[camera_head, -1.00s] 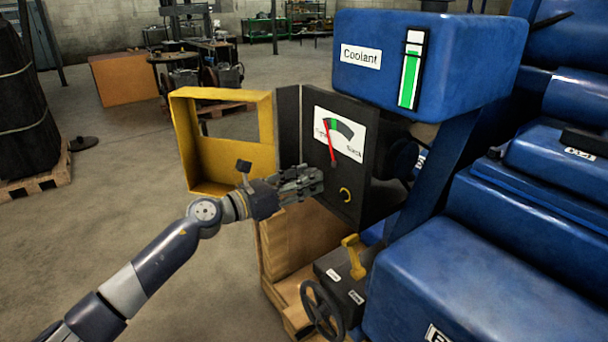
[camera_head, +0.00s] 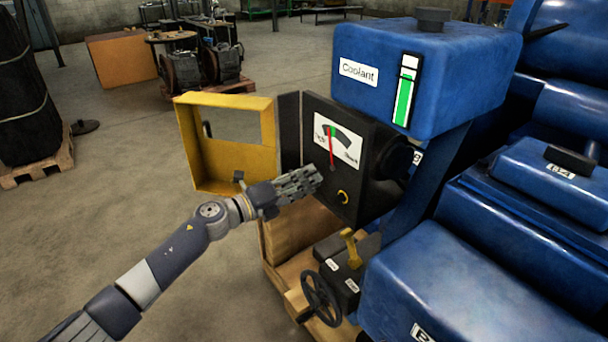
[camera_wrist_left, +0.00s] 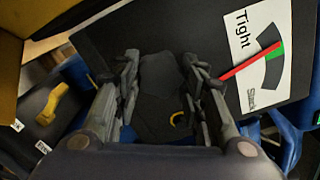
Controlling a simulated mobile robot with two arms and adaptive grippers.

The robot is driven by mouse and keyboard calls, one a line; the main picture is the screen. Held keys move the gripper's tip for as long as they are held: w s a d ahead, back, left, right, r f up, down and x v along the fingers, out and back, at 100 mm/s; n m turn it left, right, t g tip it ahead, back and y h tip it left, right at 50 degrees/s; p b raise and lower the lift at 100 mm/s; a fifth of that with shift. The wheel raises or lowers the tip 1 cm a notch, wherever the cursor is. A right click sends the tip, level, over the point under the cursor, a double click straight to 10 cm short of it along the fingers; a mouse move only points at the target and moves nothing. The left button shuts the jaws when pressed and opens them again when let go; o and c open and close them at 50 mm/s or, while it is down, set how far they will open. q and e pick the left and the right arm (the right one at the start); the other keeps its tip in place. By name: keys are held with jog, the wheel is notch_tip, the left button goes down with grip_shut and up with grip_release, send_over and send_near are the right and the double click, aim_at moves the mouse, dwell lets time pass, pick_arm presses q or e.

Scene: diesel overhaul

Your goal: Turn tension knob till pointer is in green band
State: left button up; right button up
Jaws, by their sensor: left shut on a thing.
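The tension gauge (camera_head: 338,141) is a white plate on a dark panel, with "Tight" on the left and "Slack" on the right. Its red pointer (camera_head: 331,154) stands almost upright, its tip at the green band (camera_head: 333,130). In the left wrist view the pointer (camera_wrist_left: 250,62) lies along the Tight-side edge of the green band (camera_wrist_left: 276,53). My left gripper (camera_head: 312,180) is at the panel, left of and below the gauge. Its fingers are shut on the dark knob (camera_wrist_left: 160,78), which the fingers hide in the head view. My right gripper is not in view.
An open yellow cover (camera_head: 183,150) stands left of the panel. A yellow ring (camera_head: 343,197) sits below the gauge. A blue coolant tank (camera_head: 450,75) hangs above right. A yellow lever (camera_head: 351,250) and a handwheel (camera_head: 320,298) are below.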

pick_arm(q)
jog(key=shift+w+n+p, duration=0.1)
jog(key=shift+n+p, duration=1.9)
jog(key=shift+n, duration=1.6)
jog(key=o, duration=1.1)
jog(key=shift+f, duration=0.1)
jog(key=shift+c, duration=0.2)
jog(key=shift+a, duration=0.1)
jog(key=v, duration=1.2)
jog(key=shift+f, duration=0.1)
